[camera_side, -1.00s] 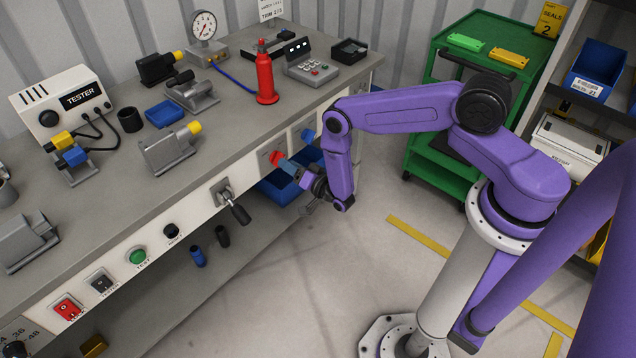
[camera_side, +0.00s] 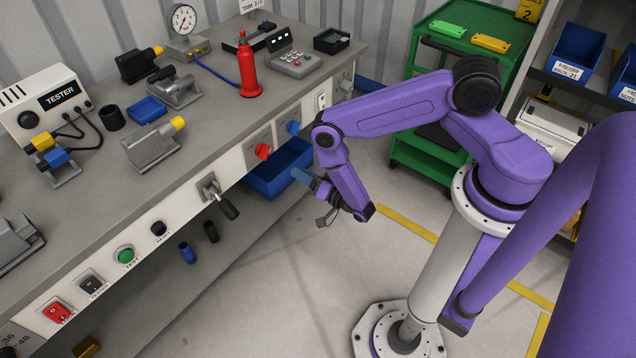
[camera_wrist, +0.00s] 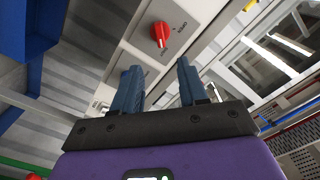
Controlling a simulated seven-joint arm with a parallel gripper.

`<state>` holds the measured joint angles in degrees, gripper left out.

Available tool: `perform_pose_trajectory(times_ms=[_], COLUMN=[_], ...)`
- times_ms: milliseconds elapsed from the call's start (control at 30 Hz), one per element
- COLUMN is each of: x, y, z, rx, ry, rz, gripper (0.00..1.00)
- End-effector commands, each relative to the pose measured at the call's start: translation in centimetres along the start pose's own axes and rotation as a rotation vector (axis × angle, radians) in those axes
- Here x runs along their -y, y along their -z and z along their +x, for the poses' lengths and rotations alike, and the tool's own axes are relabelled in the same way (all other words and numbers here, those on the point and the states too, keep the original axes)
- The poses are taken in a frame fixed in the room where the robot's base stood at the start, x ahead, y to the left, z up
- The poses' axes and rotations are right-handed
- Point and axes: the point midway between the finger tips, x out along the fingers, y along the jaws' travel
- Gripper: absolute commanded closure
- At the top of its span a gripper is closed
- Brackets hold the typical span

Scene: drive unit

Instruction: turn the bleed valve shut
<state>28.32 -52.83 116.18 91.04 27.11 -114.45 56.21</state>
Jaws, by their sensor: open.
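A red knob (camera_side: 263,151) sits on a grey plate on the bench's front panel. No readable label tells me which is the bleed valve. My gripper (camera_side: 302,177) is in front of the panel, to the right of and below the red knob, apart from it. Its blue fingers (camera_wrist: 158,66) are spread, with nothing between them.
A black-handled lever (camera_side: 226,206) sticks out of the panel left of the red knob. A blue bin (camera_side: 265,187) is below the panel, behind my gripper. A green cart (camera_side: 420,155) stands at the back right. The floor in front of the bench is clear.

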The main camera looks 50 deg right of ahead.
Motion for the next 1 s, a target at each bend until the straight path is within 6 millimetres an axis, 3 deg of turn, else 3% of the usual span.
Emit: perform_pose_trajectory(times_ms=[600,1000], x=[0.0,0.0], y=[0.0,0.1], z=[-4.2,-4.8], rx=[0.001,-0.001], ry=[0.001,0.001], rz=[-0.001,-0.001], gripper=[0.57,0.57])
